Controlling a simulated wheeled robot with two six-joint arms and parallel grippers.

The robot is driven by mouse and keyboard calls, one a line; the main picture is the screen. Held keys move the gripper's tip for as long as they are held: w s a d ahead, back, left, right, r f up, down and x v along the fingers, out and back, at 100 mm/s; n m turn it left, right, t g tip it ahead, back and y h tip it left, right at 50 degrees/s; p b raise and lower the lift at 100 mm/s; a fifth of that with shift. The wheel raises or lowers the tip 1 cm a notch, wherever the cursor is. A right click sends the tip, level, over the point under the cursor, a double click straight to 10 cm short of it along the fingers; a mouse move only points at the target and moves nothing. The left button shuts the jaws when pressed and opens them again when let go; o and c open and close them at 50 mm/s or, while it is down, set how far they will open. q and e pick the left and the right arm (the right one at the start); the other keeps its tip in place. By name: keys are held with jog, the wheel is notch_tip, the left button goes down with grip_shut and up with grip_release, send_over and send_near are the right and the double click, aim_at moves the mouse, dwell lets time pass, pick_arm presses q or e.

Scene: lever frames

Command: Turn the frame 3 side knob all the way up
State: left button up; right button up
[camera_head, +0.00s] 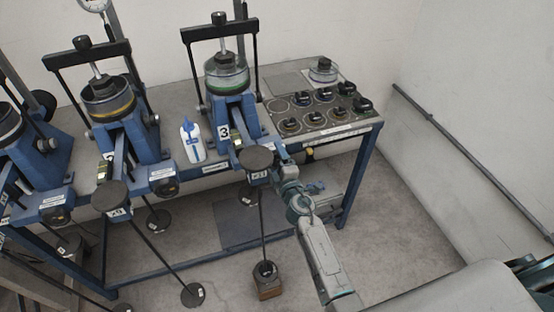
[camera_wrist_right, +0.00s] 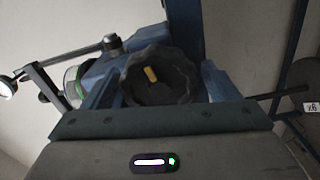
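Frame 3 (camera_head: 223,131) is a blue lever frame with a green-banded cell on top, right of the other frames in the head view. Its side knob (camera_wrist_right: 158,75) is black, ridged and round, with a yellow mark tilted slightly left of upright, in the right wrist view. In the head view I cannot make this knob out by the gripper and the black disc. My right gripper (camera_head: 280,160) is at the right side of frame 3. Its fingers stand apart on either side of the knob; I cannot tell whether they touch it. My left gripper is not in view.
A black hanger disc (camera_head: 257,158) on a rod stands close left of the right gripper. A panel of black knobs (camera_head: 312,108) lies on the bench behind it. A white bottle (camera_head: 192,140) stands left of frame 3. Floor at the right is clear.

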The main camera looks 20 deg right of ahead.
jog(key=s, duration=0.6)
dwell(0.3)
jog(key=shift+d, duration=0.1)
dwell(0.6)
